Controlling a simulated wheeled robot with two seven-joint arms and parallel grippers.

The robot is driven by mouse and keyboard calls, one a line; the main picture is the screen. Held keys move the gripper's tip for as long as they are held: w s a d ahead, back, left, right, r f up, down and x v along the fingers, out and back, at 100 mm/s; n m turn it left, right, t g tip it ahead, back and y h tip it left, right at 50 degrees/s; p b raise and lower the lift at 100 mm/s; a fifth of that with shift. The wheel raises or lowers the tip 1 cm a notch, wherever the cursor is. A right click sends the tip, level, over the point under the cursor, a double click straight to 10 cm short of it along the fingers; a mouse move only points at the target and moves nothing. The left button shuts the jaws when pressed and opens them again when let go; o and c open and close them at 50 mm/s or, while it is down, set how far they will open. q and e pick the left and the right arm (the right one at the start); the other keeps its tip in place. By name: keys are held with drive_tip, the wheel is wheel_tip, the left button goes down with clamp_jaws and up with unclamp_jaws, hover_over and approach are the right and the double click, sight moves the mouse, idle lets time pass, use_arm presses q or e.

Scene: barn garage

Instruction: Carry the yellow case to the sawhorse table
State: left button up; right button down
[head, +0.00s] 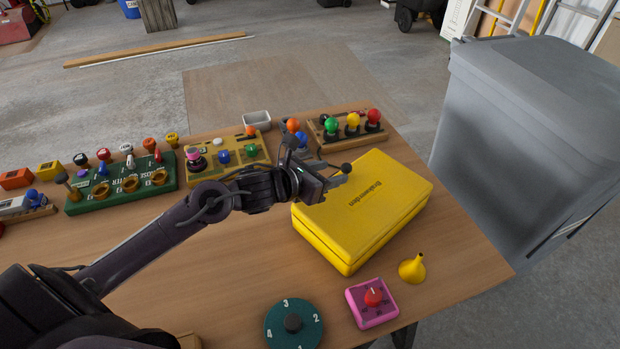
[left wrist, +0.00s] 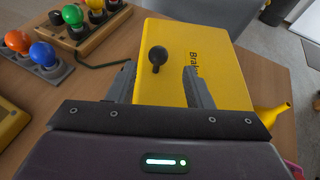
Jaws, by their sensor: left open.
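The yellow case (head: 372,210) lies flat and closed on the wooden table, near its right end, with dark lettering on its lid. My left gripper (head: 341,178) is over the case's far left edge, open, with nothing between its fingers. In the left wrist view the two fingers (left wrist: 158,86) stand apart, with the yellow case (left wrist: 188,50) beyond and below them. A dark round knob (left wrist: 158,54) shows between the fingers against the case; I cannot tell what it belongs to. My right gripper is not in view. No sawhorse table can be made out for certain.
The wooden table (head: 226,275) also bears a yellow funnel (head: 413,268), a pink box with a red knob (head: 372,302), a green dial (head: 294,324) and several knob boards, including one (head: 345,130) behind the case. A large grey bin (head: 530,120) stands close on the right.

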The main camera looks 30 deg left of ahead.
use_arm(q)
drive_tip(key=v, duration=0.5)
drive_tip(key=shift+f+b, duration=0.1)
drive_tip(key=shift+b, duration=0.3)
drive_tip(key=shift+v, duration=1)
